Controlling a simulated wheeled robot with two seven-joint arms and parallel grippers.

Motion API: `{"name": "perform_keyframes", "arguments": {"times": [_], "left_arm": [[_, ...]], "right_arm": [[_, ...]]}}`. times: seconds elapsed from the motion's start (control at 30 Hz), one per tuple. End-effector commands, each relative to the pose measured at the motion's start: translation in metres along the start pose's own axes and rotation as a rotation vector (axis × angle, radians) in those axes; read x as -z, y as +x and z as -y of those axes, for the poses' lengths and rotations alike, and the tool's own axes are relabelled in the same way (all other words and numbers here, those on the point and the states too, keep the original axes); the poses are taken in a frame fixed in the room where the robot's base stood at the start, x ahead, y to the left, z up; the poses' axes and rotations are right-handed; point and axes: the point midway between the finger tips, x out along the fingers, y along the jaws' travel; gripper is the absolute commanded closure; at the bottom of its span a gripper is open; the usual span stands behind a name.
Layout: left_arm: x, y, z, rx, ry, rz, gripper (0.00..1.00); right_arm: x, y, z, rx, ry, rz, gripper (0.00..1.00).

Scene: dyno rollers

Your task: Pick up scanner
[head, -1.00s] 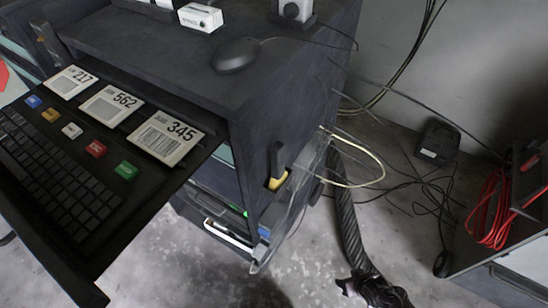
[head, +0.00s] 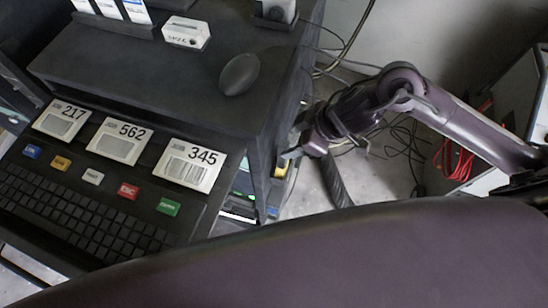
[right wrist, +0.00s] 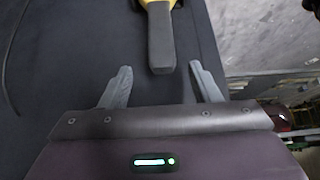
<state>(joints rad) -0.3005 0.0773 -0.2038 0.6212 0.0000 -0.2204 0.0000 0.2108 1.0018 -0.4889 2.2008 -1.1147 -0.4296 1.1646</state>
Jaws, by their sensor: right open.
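The scanner, yellow with a black handle, hangs on the right side wall of the dark cabinet. In the head view only part of the scanner (head: 281,170) shows beside my right gripper (head: 289,153). In the right wrist view the scanner (right wrist: 160,38) is at top centre, its black handle pointing toward my right gripper (right wrist: 163,78). The two grey fingers are open and apart, with the handle's end roughly between the tips. I see no contact. The scanner's yellow head is cut off at the top edge. My left gripper is not in view.
The dark cabinet (head: 175,85) carries a mouse (head: 239,74), a white box (head: 186,32) and number cards (head: 190,166) above a keyboard (head: 70,215). Cables (head: 405,150) lie on the floor to the right, near a grey cabinet with a red cable (head: 455,155).

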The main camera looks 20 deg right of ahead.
Motion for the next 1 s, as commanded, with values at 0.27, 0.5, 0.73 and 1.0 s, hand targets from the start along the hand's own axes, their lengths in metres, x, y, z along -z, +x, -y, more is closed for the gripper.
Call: {"name": "perform_keyframes", "arguments": {"times": [0.27, 0.5, 0.73, 1.0], "left_arm": [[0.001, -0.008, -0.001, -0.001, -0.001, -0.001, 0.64], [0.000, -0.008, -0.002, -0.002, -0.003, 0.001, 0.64], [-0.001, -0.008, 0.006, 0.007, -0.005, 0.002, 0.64], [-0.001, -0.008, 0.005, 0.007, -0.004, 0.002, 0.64]], "right_arm": [[0.000, 0.037, 0.004, 0.004, 0.004, 0.001, 0.44], [-0.001, 0.062, 0.003, -0.001, -0.001, 0.001, 0.44], [-0.001, 0.063, 0.003, -0.002, -0.001, 0.001, 0.46], [-0.001, 0.062, 0.003, -0.001, -0.001, 0.000, 0.82]]}}
